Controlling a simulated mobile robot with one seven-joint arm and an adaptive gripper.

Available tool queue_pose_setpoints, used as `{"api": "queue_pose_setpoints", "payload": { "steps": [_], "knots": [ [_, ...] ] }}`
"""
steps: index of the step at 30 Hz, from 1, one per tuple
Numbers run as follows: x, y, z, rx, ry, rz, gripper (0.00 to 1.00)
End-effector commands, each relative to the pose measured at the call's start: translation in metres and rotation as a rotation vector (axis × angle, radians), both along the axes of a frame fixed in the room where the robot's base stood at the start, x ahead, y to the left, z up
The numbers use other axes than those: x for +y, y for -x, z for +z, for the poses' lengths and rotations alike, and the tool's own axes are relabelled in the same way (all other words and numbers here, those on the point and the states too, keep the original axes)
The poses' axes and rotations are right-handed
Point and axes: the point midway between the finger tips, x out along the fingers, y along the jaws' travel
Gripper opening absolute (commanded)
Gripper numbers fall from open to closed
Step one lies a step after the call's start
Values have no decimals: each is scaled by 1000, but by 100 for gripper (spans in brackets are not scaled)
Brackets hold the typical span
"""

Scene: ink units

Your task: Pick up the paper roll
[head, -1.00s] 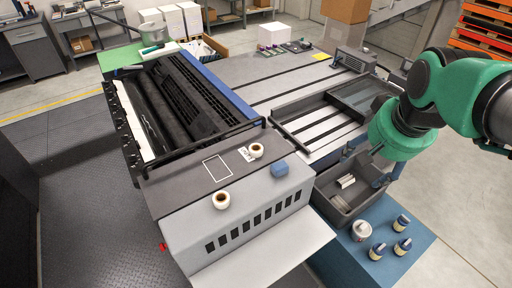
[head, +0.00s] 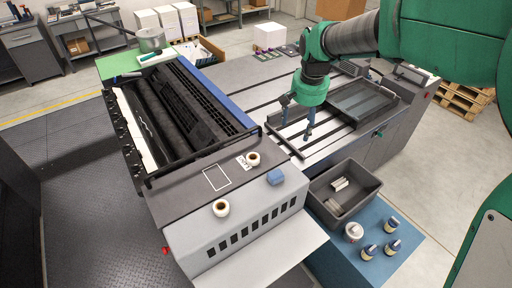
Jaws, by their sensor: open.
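My gripper (head: 296,128) points down over the slotted bed, to the right of and beyond the far roll. Its blue fingers are apart with nothing between them.
A grey bin (head: 361,204) with white pieces inside and several small containers stand on the blue surface (head: 392,268). A black rail (head: 206,151) borders the rollers.

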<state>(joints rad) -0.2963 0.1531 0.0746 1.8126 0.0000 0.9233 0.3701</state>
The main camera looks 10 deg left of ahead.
Motion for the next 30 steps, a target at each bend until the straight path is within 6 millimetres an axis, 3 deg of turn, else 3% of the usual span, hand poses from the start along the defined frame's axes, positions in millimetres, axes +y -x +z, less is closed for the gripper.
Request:
{"api": "queue_pose_setpoints", "payload": {
  "steps": [6,15,24,30],
  "knots": [
    [42,-36,-25,46,7,-8,69],
    [101,-74,-73,103,21,-21,69],
    [155,-97,-128,152,39,-35,69],
    [173,-101,-150,169,47,-41,69]
  ]
}}
